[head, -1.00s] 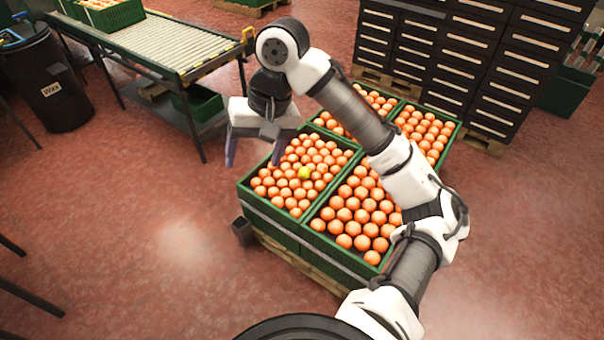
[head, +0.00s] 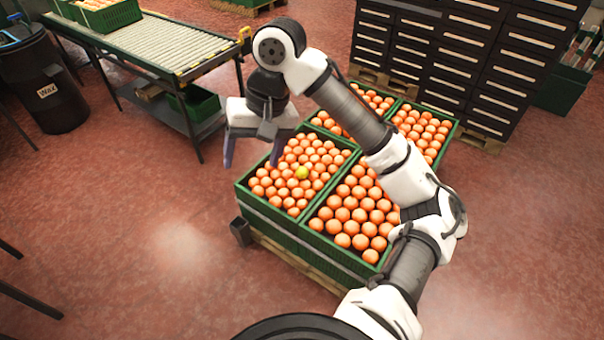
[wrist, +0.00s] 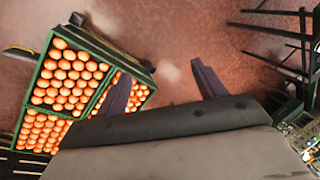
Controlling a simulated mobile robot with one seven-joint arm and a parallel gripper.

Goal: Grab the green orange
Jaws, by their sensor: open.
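My gripper (head: 250,163) is open and empty, pointing down, up and to the left of the green orange in the head view. One finger overlaps the crate's left edge in the picture; the other is over the floor. In the wrist view my two fingers (wrist: 163,88) stand apart with bare floor between them. The crates are at the left there, and I cannot make out the green orange in that view.
Several green crates of oranges stand together on a wooden pallet (head: 290,262). A roller conveyor table (head: 150,45) is at the upper left, beside a black Wax bin (head: 45,85). Dark drawer cabinets (head: 455,60) stand behind the crates.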

